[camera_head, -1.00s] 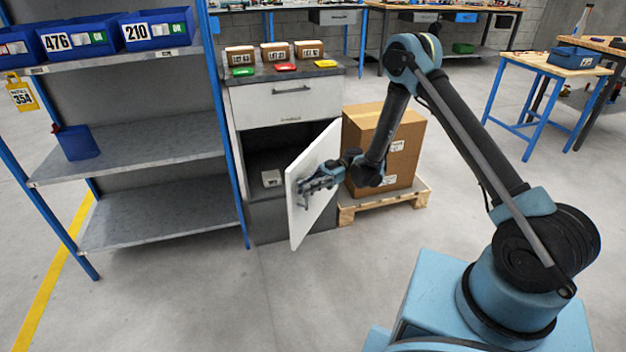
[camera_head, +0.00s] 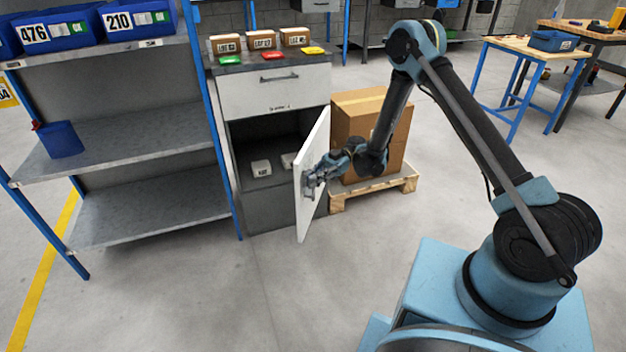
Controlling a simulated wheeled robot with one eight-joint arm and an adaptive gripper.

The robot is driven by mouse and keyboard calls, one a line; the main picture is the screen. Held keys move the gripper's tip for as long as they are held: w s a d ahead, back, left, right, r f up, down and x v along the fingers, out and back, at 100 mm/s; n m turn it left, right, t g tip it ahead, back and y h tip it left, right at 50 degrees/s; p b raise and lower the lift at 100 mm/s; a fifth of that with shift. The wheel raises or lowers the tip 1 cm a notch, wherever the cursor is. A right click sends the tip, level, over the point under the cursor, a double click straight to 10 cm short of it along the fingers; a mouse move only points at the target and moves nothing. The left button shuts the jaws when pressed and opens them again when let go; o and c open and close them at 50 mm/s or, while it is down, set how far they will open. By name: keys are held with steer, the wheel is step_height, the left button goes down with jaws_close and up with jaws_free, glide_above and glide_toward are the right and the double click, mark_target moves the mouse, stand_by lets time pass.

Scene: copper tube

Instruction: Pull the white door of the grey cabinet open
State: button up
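The grey cabinet (camera_head: 285,217) stands left of centre, with a white drawer front (camera_head: 275,98) above an open compartment. Its white door (camera_head: 305,216) is hinged on the right and stands well open, swung out toward me, so I see it at a steep angle. Inside the compartment two small white boxes show, one (camera_head: 261,168) clear and one partly hidden by the door.
A blue-post shelf (camera_head: 150,205) stands just left of the cabinet. A cardboard box (camera_head: 345,110) on a wooden pallet (camera_head: 400,184) is close on the right, behind my wrist. Small cartons and coloured trays sit on the cabinet top. The floor in front is clear.

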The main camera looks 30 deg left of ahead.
steer(key=shift+o, duration=0.3)
steer(key=shift+w+r, duration=0.1)
step_height(320, 180, up, 10)
steer(key=shift+f, duration=0.1)
stand_by(0.5)
